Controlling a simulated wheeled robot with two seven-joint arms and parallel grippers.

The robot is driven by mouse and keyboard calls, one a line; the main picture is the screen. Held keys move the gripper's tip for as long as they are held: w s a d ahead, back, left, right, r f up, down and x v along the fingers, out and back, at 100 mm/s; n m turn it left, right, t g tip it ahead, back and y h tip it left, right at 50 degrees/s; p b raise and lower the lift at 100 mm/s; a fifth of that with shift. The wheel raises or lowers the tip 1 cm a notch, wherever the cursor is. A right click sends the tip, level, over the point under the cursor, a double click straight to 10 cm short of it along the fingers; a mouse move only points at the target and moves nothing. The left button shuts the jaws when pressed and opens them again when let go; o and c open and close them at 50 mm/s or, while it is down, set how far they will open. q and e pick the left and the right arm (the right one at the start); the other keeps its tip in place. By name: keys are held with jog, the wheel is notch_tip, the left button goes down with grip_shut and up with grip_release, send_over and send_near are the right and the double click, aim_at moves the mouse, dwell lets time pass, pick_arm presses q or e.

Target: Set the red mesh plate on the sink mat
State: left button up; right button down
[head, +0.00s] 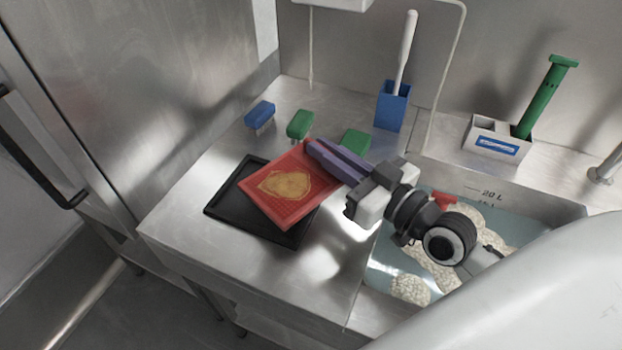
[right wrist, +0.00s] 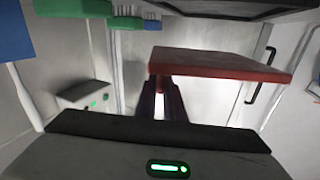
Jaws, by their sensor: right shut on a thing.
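The red mesh plate (head: 312,188) has a tan patch on its face. The sink mat (head: 222,205), black with a raised rim, lies on the steel counter. The plate overlaps much of the mat in the head view, hiding its right part. My right gripper (head: 322,156), with purple fingers, is shut on the plate's edge. In the right wrist view, the red plate (right wrist: 222,66) is between the fingers (right wrist: 162,92), and a gap shows between it and the dark mat (right wrist: 235,8), so it is held above it. My left gripper is out of view.
A blue brush (head: 260,114) and green brushes (head: 300,123) lie behind the plate. A blue holder (head: 391,107) with a white-handled brush stands at the back. The sink basin (head: 468,190) at right holds pale lumpy material. Bare counter (head: 190,195) lies left of the mat.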

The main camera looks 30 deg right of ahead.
aim_at(326, 173)
notch_tip(326, 173, down, 4)
jog(key=shift+f+b, duration=0.25)
jog(key=shift+b, duration=0.3)
jog(key=shift+f, duration=0.35)
jog(key=shift+f, duration=0.1)
jog(key=shift+f, duration=0.25)
jog(key=c, duration=1.8)
grip_release()
jog(key=shift+c, duration=0.2)
